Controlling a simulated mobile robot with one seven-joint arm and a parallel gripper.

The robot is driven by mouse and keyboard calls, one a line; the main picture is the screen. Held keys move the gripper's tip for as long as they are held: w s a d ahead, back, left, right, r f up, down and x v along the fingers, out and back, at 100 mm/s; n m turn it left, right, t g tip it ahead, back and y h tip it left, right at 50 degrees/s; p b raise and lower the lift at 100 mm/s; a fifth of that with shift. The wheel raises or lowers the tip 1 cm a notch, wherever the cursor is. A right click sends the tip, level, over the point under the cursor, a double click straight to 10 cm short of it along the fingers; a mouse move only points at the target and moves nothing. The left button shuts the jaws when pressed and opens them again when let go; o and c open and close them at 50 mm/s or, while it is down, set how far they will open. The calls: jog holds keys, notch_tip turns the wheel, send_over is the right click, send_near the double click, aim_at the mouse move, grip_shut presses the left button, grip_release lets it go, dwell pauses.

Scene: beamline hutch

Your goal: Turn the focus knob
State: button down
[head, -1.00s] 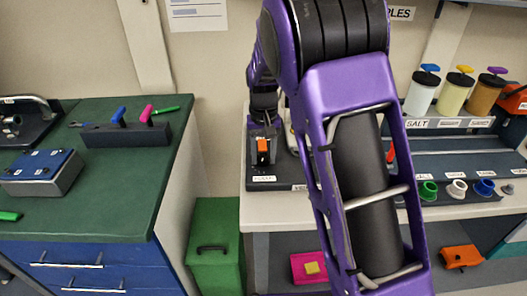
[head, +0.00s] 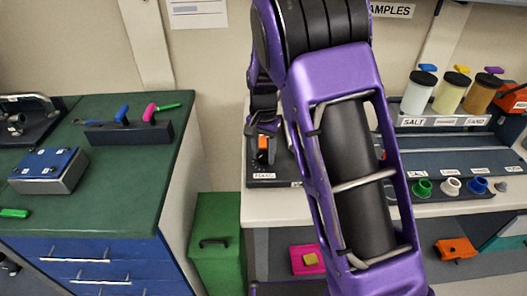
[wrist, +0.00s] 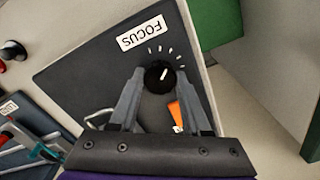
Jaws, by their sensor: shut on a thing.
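The focus knob (wrist: 160,77) is a round black knob with a white pointer line. It sits on a dark panel under a white FOCUS label (wrist: 142,33), with white tick marks around part of it. In the wrist view the pointer slants up and to the right. My gripper (wrist: 161,80) has one finger on each side of the knob and is shut on it. In the head view the panel (head: 290,176) is on the bench behind my arm, and the fingers are too small there to make out.
An orange lever (wrist: 176,114) stands close beside the knob, near the right finger. A metal loop handle (wrist: 98,115) is to the left. In the head view, a green bin (head: 217,262) stands left of the bench, and several lidded jars (head: 450,93) stand to the right.

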aim_at(264, 155)
dwell(0.3)
jog(key=shift+c, duration=1.8)
grip_release()
jog(key=shift+r, duration=0.1)
notch_tip(264, 155, up, 17)
jog(key=p, duration=0.1)
jog(key=shift+r+p, duration=0.15)
jog(key=shift+p, duration=0.25)
